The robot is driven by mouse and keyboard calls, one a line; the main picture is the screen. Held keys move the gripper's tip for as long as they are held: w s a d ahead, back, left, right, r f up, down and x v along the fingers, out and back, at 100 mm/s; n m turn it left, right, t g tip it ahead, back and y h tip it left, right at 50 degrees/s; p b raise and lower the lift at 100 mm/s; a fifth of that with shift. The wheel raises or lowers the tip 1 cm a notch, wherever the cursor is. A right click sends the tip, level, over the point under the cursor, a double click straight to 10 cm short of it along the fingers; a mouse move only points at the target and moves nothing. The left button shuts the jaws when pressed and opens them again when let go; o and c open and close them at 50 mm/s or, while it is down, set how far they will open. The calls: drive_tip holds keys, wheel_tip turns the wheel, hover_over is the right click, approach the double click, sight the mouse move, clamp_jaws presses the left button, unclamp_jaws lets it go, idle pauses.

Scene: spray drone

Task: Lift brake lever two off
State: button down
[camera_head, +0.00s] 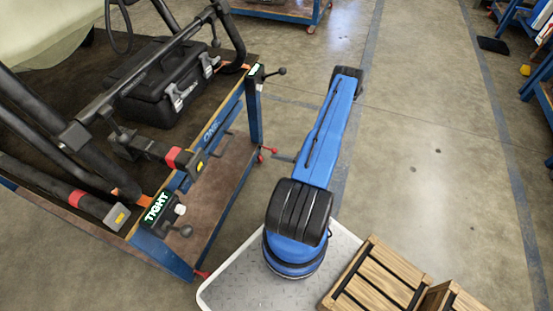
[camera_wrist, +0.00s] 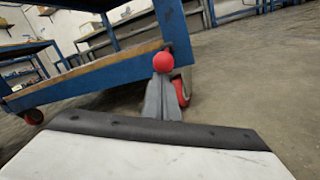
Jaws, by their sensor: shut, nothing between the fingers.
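Two red brake levers show at the cart's feet in the head view, one at the far right leg (camera_head: 268,151) and one at the near leg (camera_head: 202,274). The frames do not label which is lever two. My gripper (camera_head: 276,157) is low beside the far lever, its fingers pointing left at it. In the wrist view my gripper (camera_wrist: 163,84) has its grey fingers together and empty. A red ball knob (camera_wrist: 163,62) appears just beyond the fingertips, in front of the blue leg. I cannot tell whether the fingers touch it.
The blue cart (camera_head: 253,110) carries a drone frame and a black case (camera_head: 165,85). A red caster wheel (camera_wrist: 183,86) stands behind the fingers. Wooden crates (camera_head: 375,280) sit at lower right.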

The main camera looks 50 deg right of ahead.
drive_tip(key=shift+s+d+r+g, duration=0.1)
drive_tip(key=shift+r+g, duration=0.3)
idle(0.3)
wheel_tip(320, 180, up, 6)
drive_tip(key=g+h, duration=0.2)
drive_tip(key=g, duration=0.2)
drive_tip(key=shift+m+h, duration=0.4)
drive_tip(key=shift+r, duration=0.15)
idle(0.5)
